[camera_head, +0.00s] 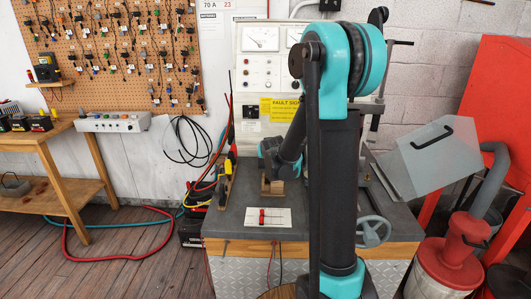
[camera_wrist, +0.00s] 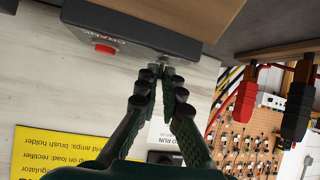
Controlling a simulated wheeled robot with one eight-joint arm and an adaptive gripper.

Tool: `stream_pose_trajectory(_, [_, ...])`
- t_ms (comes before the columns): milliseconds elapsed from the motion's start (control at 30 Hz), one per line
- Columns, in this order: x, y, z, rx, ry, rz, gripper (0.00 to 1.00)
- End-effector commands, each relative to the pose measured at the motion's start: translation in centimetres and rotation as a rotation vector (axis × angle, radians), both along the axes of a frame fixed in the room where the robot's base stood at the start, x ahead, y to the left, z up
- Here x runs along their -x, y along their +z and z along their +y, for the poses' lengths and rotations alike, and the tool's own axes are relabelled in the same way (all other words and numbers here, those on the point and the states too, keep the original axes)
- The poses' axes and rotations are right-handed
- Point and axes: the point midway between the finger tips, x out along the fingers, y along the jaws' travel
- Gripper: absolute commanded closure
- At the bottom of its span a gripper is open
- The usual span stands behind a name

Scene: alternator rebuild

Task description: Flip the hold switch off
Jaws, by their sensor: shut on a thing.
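In the wrist view, a dark box (camera_wrist: 135,28) carries a round red button (camera_wrist: 105,48) and upside-down lettering that seems to read CRANK. My gripper (camera_wrist: 166,74) has its two fingers closed together at the edge of this box. The fingertips are on a small part there, which looks like the hold switch; they cover most of it, and I cannot read its label or tell its position.
A grey-topped bench (camera_head: 222,222) holds a white plate with a red-handled part (camera_head: 263,216). Behind stands a meter panel (camera_head: 262,70) with a yellow sign (camera_head: 280,108). In the wrist view, red and black clamps (camera_wrist: 245,98) hang close right. A red canister (camera_head: 455,255) stands right.

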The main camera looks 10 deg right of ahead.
Motion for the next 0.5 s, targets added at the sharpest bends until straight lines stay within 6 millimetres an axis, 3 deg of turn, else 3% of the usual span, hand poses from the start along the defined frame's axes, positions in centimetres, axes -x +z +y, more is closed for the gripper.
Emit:
stream_pose_trajectory(33, [0.01,-0.01,0.01,0.0,0.0,0.0,1.0])
stream_pose_trajectory(67, [0.01,-0.01,0.01,0.0,0.0,0.0,0.9])
stream_pose_trajectory(200, [0.01,-0.01,0.01,0.0,0.0,0.001,0.73])
stream_pose_trajectory(500, [0.06,0.02,0.0,0.0,0.0,0.001,0.73])
